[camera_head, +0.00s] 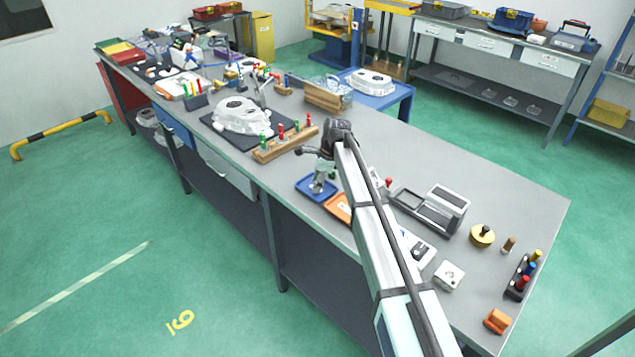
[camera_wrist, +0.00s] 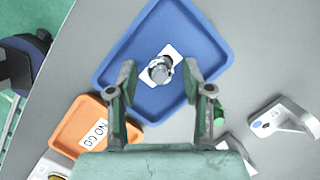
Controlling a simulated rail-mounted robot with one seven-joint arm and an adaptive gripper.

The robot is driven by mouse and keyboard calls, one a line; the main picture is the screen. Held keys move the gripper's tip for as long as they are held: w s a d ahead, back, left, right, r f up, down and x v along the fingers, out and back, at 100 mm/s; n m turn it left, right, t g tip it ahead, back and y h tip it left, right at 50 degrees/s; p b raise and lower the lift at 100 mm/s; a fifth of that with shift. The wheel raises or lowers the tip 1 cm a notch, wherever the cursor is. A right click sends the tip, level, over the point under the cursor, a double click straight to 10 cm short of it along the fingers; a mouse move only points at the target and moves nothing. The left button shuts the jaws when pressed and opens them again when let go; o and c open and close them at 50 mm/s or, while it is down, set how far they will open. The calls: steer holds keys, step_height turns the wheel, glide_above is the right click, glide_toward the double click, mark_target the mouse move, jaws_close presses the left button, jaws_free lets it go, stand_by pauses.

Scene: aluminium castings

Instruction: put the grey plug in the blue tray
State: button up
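The blue tray (camera_head: 303,184) lies on the workbench in the head view, just under my gripper (camera_head: 322,178). In the wrist view the blue tray (camera_wrist: 205,38) fills the upper middle. The grey plug (camera_wrist: 159,70) is inside the tray's outline, over a white label (camera_wrist: 172,52), and looks upright. My gripper (camera_wrist: 158,78) is open, with one finger on each side of the plug and a visible gap to both. In the head view the plug is too small and hidden by the gripper to make out.
An orange tray (camera_wrist: 68,131) marked "NO GO" lies beside the blue one. A wooden rack (camera_head: 270,152) with coloured-handled tools and a white casting (camera_head: 242,116) stand to the left. A grey device (camera_head: 441,207) and small parts sit to the right.

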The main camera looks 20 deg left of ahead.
steer(key=shift+r, duration=0.1)
steer(key=b+v, duration=0.2)
steer(key=v, duration=1)
steer(key=shift+b, duration=0.3)
